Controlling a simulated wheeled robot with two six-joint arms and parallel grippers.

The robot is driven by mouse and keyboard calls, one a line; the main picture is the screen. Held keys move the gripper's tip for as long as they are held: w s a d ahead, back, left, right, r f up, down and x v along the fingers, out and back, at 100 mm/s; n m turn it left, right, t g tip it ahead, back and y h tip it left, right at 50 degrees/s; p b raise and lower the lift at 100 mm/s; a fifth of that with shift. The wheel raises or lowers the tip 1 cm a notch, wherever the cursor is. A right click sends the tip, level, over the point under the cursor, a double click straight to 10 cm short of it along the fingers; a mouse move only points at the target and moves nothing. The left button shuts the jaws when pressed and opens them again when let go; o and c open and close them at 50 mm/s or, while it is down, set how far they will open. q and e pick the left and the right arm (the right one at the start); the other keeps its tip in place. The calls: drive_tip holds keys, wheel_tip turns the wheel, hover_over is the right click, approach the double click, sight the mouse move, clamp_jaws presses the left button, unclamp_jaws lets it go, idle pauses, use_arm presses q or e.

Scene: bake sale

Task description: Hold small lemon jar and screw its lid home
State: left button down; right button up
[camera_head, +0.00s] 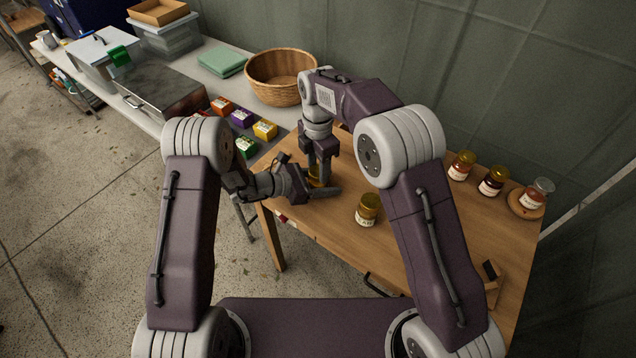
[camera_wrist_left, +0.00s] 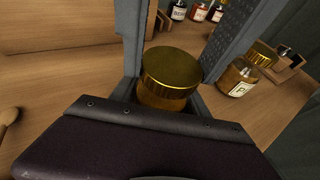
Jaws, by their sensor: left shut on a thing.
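The small lemon jar (camera_wrist_left: 165,98), an amber jar, stands with its gold lid (camera_wrist_left: 170,70) on top in the left wrist view. The lid looks level; whether it is fully tight cannot be seen. My left gripper (camera_head: 322,191) reaches in low from the left and is shut on the jar, with a finger on each side. In the head view only a sliver of gold (camera_head: 314,181) shows between the grippers. My right gripper (camera_head: 319,178) points down just above the jar. The lid's top is clear of its fingers in the wrist view, and its finger gap is unclear.
Another gold-lidded jar (camera_head: 368,208) stands to the right on the wooden table (camera_head: 330,230). Several labelled jars (camera_head: 462,165) line the back right, one on a round wooden board (camera_head: 518,205). A wicker basket (camera_head: 282,78) and small coloured boxes (camera_head: 242,118) are at the back left.

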clamp_jaws()
drive_tip(key=m, duration=0.4)
drive_tip(key=shift+m, duration=0.4)
drive_tip(key=m, duration=0.4)
drive_tip(key=shift+m, duration=0.4)
drive_tip(key=o, duration=0.7)
unclamp_jaws()
drive_tip(key=shift+r, duration=2.3)
